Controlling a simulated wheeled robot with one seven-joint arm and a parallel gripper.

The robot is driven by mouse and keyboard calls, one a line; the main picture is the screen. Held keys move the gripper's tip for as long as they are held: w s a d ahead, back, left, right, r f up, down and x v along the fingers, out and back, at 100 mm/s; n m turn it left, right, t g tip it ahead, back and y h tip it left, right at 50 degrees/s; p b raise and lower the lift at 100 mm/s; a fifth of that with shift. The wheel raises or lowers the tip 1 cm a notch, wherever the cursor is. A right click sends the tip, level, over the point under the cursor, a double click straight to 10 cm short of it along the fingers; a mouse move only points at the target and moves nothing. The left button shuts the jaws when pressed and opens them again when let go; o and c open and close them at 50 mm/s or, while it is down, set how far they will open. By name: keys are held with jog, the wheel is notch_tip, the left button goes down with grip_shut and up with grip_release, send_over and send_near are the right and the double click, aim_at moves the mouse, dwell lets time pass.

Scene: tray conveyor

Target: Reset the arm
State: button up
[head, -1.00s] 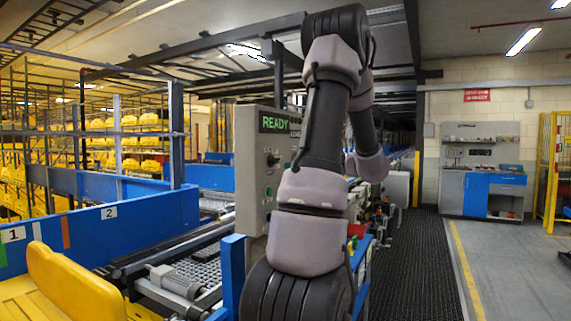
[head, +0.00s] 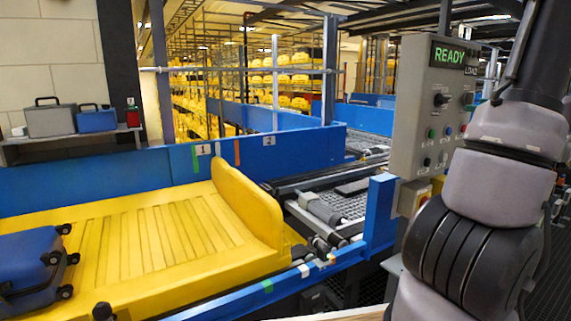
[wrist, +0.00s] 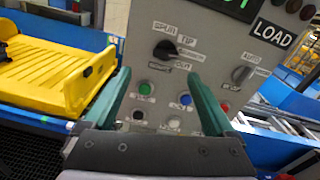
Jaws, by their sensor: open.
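My gripper (wrist: 158,98) shows in the wrist view with its two green fingers spread apart and nothing between them. It faces the grey control panel (wrist: 200,55), and a black rotary knob (wrist: 178,50) appears between and beyond the fingertips. I cannot tell how far the fingers are from the panel. In the head view my arm (head: 500,170) fills the right side, and the gripper itself is out of that view. The control panel (head: 412,120) there shows a green READY display.
A yellow tray (head: 150,235) sits on the conveyor, with a blue suitcase (head: 25,270) at its left end. Blue rails (head: 300,150) border the conveyor. A shelf (head: 70,137) with cases stands at the back left. A black mat (head: 550,260) lies at the right.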

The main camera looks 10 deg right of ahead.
jog(key=w+a+f+n+g+y, duration=0.15)
jog(key=a+n+g, duration=0.7)
jog(key=a, duration=1.35)
jog(key=s+a+n+h, duration=0.6)
jog(key=s+a+n, duration=0.4)
jog(key=a+n, duration=0.5)
jog(key=shift+s+a+n+h, duration=0.3)
jog(key=shift+s+n+h, duration=0.05)
jog(key=shift+n, duration=0.4)
jog(key=shift+f+g, duration=0.1)
jog(key=shift+g, duration=0.15)
jog(key=shift+c, duration=0.3)
